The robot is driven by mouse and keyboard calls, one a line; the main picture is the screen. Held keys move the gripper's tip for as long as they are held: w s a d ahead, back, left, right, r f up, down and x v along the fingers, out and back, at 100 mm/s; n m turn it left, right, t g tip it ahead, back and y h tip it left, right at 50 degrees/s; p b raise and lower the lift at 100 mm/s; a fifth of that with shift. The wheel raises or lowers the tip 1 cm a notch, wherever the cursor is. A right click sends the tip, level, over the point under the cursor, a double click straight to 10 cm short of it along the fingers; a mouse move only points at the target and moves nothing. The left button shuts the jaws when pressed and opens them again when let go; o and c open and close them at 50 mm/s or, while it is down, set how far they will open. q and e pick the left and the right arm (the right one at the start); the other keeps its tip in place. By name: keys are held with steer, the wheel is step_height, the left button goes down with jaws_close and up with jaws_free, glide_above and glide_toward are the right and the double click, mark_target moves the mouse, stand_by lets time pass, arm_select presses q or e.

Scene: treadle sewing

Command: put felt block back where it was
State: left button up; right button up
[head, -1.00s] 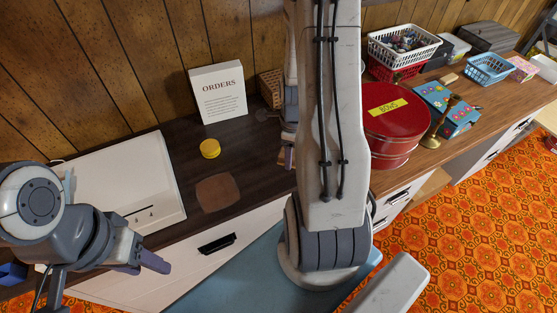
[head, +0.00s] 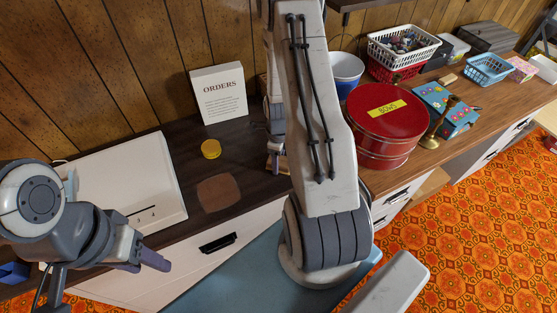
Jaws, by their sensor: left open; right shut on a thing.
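My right gripper (head: 275,152) is over the back of the dark tabletop, right of the ORDERS sign, partly hidden by my own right arm. It is shut on a small brownish thing (head: 284,162), most likely the felt block; its shape is mostly hidden. I cannot tell if it touches the tabletop. A flat brown square patch (head: 218,193) lies on the dark tabletop, left of the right gripper. My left gripper (head: 154,264) is open and empty at the front left, in front of the white drawer front.
A white panel (head: 122,187) lies at left. To the right are a blue bucket (head: 346,70), red BOWS tin (head: 385,125), brass candlestick (head: 438,125) and baskets (head: 403,48).

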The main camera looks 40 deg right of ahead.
steer(key=shift+f, duration=0.2)
steer(key=o, duration=1.4)
steer(key=shift+o, duration=0.2)
steer(key=shift+r, duration=0.2)
step_height(320, 180, up, 12)
steer(key=shift+b, duration=0.35)
